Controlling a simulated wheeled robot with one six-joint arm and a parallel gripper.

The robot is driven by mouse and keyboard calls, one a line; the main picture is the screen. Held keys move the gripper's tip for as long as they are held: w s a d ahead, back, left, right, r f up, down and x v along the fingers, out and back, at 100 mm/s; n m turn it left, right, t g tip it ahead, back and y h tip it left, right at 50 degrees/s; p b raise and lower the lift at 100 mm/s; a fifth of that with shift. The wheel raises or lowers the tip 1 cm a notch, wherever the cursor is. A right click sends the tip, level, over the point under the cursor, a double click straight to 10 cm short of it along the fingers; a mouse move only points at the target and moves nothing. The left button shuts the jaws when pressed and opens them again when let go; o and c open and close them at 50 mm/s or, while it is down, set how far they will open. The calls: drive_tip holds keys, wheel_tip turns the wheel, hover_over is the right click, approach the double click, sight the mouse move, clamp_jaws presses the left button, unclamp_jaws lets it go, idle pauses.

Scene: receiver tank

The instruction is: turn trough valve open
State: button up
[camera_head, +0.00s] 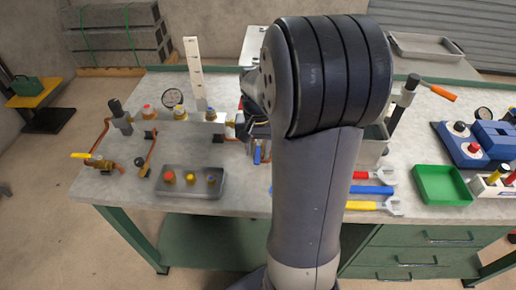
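A brass valve with a yellow lever (82,156) sits at the left end of the bench, on copper pipework. A blue lever (257,155) hangs down beside my arm, near the middle of the pipework. Nothing in view labels which one is the trough valve. My gripper (257,131) is mostly hidden behind my large grey arm joint. Only some dark parts show at the joint's left edge, near the blue lever. I cannot tell whether it touches the lever, or whether it is open or shut.
The bench top (120,190) holds a grey tray (184,193) of coloured fittings, wrenches (375,206) with blue and yellow handles, a green tray (443,186) and a blue manifold (494,140).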

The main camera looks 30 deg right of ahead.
sight(258, 155)
wheel_tip(258, 155, up, 10)
idle(0.4)
wheel_tip(258, 155, down, 11)
drive_tip(key=shift+r, duration=0.15)
drive_tip(key=shift+a, duration=0.1)
idle(0.3)
idle(0.5)
